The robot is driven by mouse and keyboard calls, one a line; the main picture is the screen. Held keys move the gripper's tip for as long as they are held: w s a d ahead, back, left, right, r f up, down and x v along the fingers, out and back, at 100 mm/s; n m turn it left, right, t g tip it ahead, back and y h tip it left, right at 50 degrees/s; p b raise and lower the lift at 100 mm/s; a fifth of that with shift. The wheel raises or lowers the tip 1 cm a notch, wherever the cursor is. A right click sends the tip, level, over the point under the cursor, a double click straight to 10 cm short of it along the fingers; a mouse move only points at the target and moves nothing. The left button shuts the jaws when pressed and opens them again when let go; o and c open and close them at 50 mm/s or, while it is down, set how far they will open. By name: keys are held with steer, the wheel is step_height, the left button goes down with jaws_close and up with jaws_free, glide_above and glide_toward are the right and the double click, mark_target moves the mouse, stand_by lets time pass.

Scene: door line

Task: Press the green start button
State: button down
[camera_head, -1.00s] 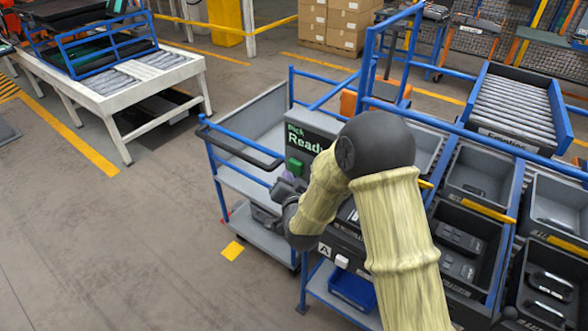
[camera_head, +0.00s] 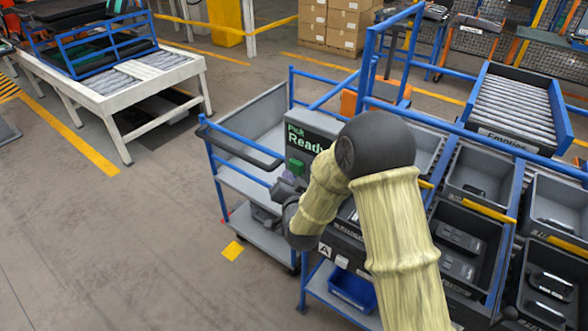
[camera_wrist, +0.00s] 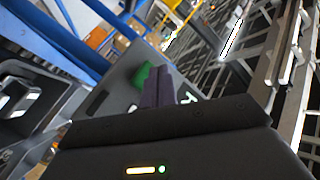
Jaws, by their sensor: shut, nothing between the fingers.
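The green start button (camera_head: 296,167) sits on the dark panel (camera_head: 312,128) lettered "Pick Ready" in the head view. In the wrist view the green button (camera_wrist: 142,76) shows just left of my fingertips, partly covered by them. My gripper (camera_wrist: 160,78) has two purple fingers lying together, shut and empty. In the head view my gripper (camera_head: 287,179) shows only in part, just below and left of the button, with my arm over the rest. The fingertips are close to the button, but I cannot tell whether they touch it.
A grey cart with blue rails (camera_head: 240,180) stands left of the panel. Dark bins (camera_head: 472,235) fill the rack at the right, and a blue bin (camera_head: 352,288) sits low. A white roller conveyor (camera_head: 150,70) is at the upper left. The floor at the left is clear.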

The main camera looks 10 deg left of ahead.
steer(key=shift+w, duration=0.1)
steer(key=shift+w+d+b, duration=0.2)
steer(key=shift+w+b, duration=0.1)
steer(key=shift+w+d, duration=0.2)
steer(key=shift+w, duration=0.35)
stand_by(1.3)
steer(key=shift+s+b, duration=0.15)
steer(key=shift+b, duration=0.2)
steer(key=shift+s+a+b, duration=0.3)
steer(key=shift+s+a, duration=0.05)
steer(key=shift+s, duration=0.45)
steer(key=shift+s+a, duration=0.1)
steer(key=s, duration=0.1)
steer(key=s+a+b, duration=0.1)
steer(key=s, duration=0.2)
steer(key=shift+s+a+b, duration=0.2)
steer(key=shift+a+b, duration=0.15)
steer(key=shift+a, duration=0.05)
stand_by(0.4)
